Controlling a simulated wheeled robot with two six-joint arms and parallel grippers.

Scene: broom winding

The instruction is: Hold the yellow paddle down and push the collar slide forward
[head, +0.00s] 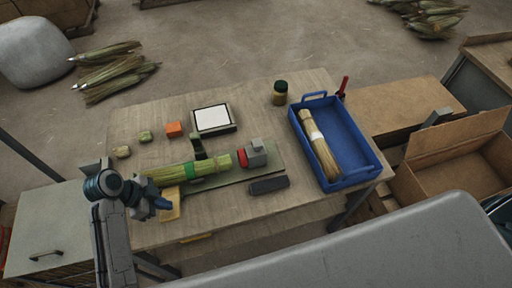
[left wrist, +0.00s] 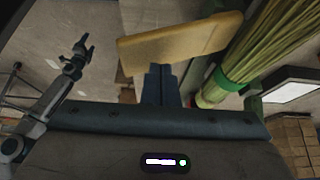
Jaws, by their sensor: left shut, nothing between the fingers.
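The yellow paddle (head: 170,205) is at the table's near left, beside the broom bundle's left end. My left gripper (head: 163,206) is shut and empty right at the paddle. In the left wrist view its closed fingertips (left wrist: 161,72) meet the lower edge of the paddle (left wrist: 180,42); whether they press on it I cannot tell. A green-banded straw bundle (head: 192,171) lies on a green base plate. At its right end stands a grey block (head: 257,152) with a red ring, apparently the collar slide. My right gripper (left wrist: 82,48) is small in the left wrist view, away from the work.
A blue tray (head: 366,160) holding a tied straw bundle (head: 318,145) stands at the right. A dark bar (head: 268,185) lies near the front. A white-topped pad (head: 212,118), an orange block (head: 174,129) and a jar (head: 280,92) are farther back.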

